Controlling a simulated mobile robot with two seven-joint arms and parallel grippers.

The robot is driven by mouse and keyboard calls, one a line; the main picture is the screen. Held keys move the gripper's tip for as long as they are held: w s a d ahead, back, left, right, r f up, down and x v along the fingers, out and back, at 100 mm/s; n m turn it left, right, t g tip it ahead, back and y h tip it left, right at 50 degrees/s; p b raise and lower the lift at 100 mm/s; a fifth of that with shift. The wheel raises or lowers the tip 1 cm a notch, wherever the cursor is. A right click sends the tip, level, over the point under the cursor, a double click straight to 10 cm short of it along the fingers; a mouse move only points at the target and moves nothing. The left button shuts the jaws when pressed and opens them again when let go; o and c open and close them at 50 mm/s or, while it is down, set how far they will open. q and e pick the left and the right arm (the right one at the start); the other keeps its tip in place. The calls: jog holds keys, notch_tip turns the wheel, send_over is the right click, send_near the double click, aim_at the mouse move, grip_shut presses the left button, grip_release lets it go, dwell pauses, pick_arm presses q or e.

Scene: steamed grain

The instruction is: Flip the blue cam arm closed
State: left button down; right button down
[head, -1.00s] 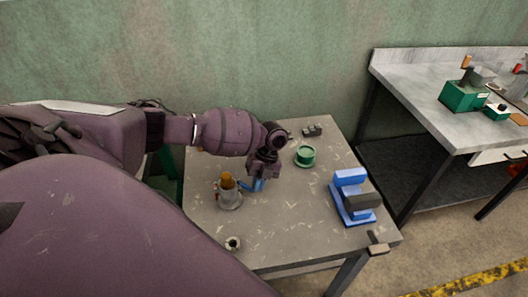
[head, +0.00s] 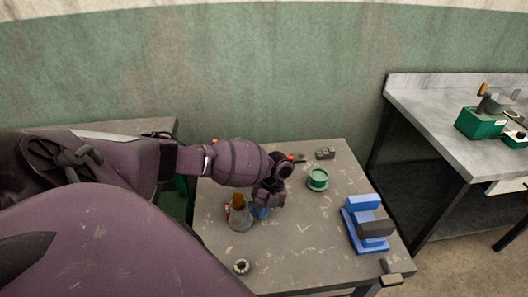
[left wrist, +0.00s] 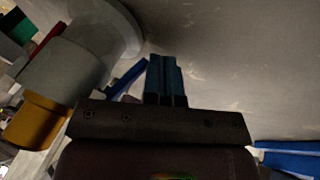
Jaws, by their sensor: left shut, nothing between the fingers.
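A grey coupling (head: 239,220) with an orange-brown top stands on the left part of the table. It shows large in the left wrist view (left wrist: 65,70), with its orange-brown end (left wrist: 35,120) at lower left. The blue cam arm (left wrist: 126,80) slants out from the coupling, just left of my fingers in the wrist view. A red piece (left wrist: 45,36) shows on the coupling's far side. My left gripper (left wrist: 166,78) is shut and empty, its blue fingers side by side. In the head view the left gripper (head: 262,212) is right of the coupling; whether they touch cannot be told.
A blue stand with a dark block (head: 365,228) is at the table's right. A green round piece (head: 317,180) and a small dark block (head: 325,153) lie farther back. A ring (head: 241,266) lies near the front edge.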

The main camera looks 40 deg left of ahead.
dwell(0.7)
pick_arm(q)
jog(key=shift+r, duration=0.1)
jog(key=shift+r+p, duration=0.65)
jog(key=shift+p, duration=0.1)
